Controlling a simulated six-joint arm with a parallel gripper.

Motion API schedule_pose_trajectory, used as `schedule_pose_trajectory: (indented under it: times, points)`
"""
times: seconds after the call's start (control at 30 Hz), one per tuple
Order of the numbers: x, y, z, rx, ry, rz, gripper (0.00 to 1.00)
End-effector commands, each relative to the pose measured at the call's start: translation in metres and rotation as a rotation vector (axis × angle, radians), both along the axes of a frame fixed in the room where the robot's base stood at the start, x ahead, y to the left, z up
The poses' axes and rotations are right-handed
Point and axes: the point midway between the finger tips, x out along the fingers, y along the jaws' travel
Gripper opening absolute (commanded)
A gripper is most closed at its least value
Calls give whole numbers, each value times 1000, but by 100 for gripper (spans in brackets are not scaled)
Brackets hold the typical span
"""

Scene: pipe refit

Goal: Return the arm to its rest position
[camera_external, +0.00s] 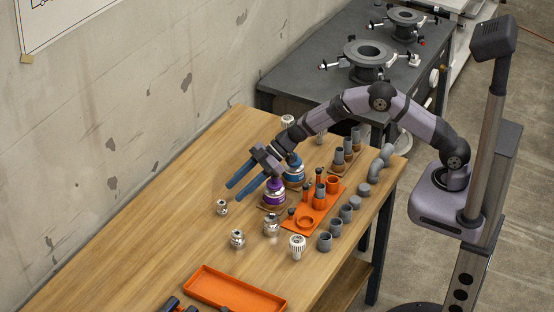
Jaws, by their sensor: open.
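My arm reaches out over the wooden table (150,185) from its base at the right. My gripper (233,191) has two blue fingers spread apart with nothing visible between them. It is above the table, pointing left and down, left of the purple fitting (275,192) and the blue fitting (293,170). From this view I cannot tell its exact height or whether it touches the purple fitting.
An orange rack (300,222) holds upright parts beside the fittings. Several grey pipe pieces (346,213) line the table's right side. Metal fittings (237,239) stand nearby. An orange tray (235,290) lies in front. A dark bench (310,77) stands behind. The table's left is clear.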

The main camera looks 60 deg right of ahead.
Motion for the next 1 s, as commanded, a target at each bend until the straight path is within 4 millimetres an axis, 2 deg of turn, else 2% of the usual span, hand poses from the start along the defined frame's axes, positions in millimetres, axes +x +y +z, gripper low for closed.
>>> schedule_pose_trajectory:
  times: [0.13, 0.27, 0.37, 0.47, 0.5, 0.57, 0.6, 0.67, 0.7, 0.77, 0.83, 0.9, 1.0]
  points:
    - [3, -7, 11, 11, 8, -54, 45]
    - [15, -37, 34, -8, -28, -164, 45]
    - [22, -79, 57, -47, -53, -304, 45]
    - [14, -141, 79, -124, -49, -484, 45]
    - [5, -167, 84, -160, -32, -556, 45]
    - [-14, -203, 88, -217, 5, -651, 45]
    - [-31, -225, 89, -255, 40, -708, 45]
    - [-60, -255, 89, -310, 102, -782, 45]
    - [-82, -272, 89, -344, 150, -825, 45]
    - [-117, -293, 86, -391, 229, -878, 45]
    - [-162, -311, 82, -437, 333, -923, 45]
    - [-206, -321, 78, -471, 439, -949, 45]
    - [-265, -326, 74, -500, 583, -962, 45]
